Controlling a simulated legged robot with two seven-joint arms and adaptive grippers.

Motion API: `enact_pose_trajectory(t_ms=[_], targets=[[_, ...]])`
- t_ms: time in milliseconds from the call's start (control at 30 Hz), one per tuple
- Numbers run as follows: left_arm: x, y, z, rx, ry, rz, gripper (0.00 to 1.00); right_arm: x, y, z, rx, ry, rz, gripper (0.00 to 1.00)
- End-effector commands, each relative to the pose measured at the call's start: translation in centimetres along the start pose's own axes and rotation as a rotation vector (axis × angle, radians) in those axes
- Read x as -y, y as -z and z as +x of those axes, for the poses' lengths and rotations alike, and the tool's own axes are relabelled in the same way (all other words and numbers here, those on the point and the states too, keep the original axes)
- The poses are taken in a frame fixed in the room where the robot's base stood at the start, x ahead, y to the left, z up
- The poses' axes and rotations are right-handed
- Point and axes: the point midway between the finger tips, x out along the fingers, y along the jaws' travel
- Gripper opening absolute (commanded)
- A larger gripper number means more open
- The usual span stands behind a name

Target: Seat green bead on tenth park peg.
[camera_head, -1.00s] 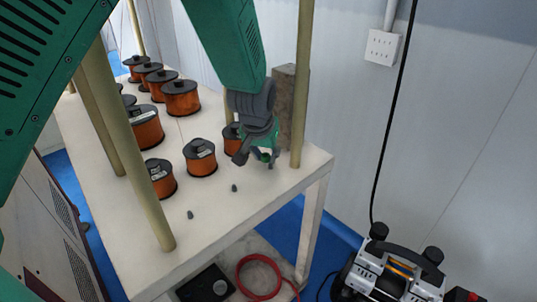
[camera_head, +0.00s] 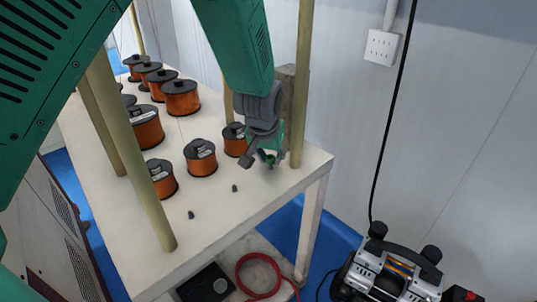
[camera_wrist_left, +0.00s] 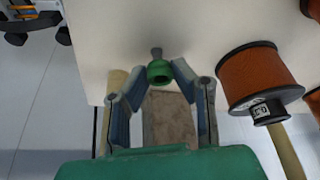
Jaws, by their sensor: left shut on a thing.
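My left gripper (camera_head: 260,160) is near the right corner of the white table. It is shut on the green bead (camera_wrist_left: 160,71), which sits between its fingertips in the wrist view. A small dark peg (camera_wrist_left: 156,52) stands on the table just past the bead in that view. The bead looks very close to it, but I cannot tell whether they touch. In the head view the bead is mostly hidden by the fingers. Two small dark pegs (camera_head: 235,188) (camera_head: 190,215) stand bare on the table. My right gripper is not in view.
Copper-wound coils (camera_head: 201,158) with black flanges stand in rows on the table (camera_head: 215,225); one (camera_head: 235,139) is close beside my left gripper. Tan posts (camera_head: 301,90) (camera_head: 135,155) rise around the table. A brown block (camera_wrist_left: 170,120) is below the bead in the wrist view.

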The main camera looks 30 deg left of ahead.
Motion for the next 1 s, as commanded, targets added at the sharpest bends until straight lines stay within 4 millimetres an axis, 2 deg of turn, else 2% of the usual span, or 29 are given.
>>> enact_pose_trajectory(t_ms=[1000], targets=[[-0.37, -0.32, 0.63, 0.0, 0.0, 0.001, 0.11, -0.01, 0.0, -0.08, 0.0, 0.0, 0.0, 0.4]])
